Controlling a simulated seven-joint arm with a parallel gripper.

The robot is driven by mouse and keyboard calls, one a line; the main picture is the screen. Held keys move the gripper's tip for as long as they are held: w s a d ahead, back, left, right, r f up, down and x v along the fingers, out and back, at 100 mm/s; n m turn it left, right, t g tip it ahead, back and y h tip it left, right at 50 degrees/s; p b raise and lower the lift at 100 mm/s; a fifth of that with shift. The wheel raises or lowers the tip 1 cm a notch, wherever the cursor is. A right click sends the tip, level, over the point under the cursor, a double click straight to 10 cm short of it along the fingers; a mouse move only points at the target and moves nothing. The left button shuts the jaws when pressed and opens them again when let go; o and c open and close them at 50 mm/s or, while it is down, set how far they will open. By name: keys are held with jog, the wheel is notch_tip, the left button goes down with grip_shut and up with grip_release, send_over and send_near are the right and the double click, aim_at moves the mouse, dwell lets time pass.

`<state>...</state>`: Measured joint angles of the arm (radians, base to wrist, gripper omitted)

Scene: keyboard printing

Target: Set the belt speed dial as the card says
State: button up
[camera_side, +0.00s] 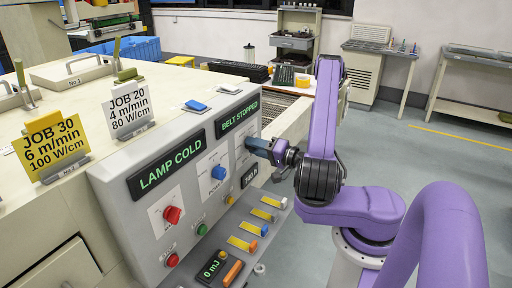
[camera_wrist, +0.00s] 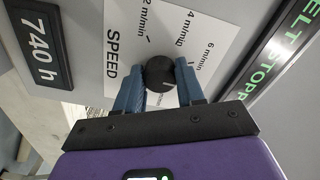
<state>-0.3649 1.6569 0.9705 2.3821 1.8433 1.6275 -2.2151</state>
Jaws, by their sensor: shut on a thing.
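The black speed dial (camera_wrist: 158,72) sits on a white plate (camera_wrist: 130,30) marked SPEED, with 2, 4 and 6 m/min. My gripper (camera_wrist: 160,80) has its blue fingers shut on the dial, one on each side. The dial's pointer cannot be made out. In the side view, my gripper (camera_side: 262,148) is at the panel's right part and hides the dial. A yellow card (camera_side: 52,144) reads JOB 30, 6 m/min, 100 W/cm. A white card (camera_side: 129,107) reads JOB 20, 4 m/min, 80 W/cm. Both stand on the machine top.
The grey panel carries a LAMP COLD display (camera_side: 167,166), a BELT STOPPED display (camera_side: 238,113), a red knob (camera_side: 172,214) and a blue knob (camera_side: 218,172). An hours counter (camera_wrist: 40,42) reads 740 h. Several coloured sliders (camera_side: 243,243) lie below. The floor right of my arm is clear.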

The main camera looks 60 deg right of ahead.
jog(key=n, duration=0.5)
jog(key=shift+d, duration=0.15)
dwell(0.3)
jog(key=o, duration=1)
jog(key=shift+o, duration=0.2)
jog(key=s, duration=1.7)
jog(key=shift+s, duration=0.25)
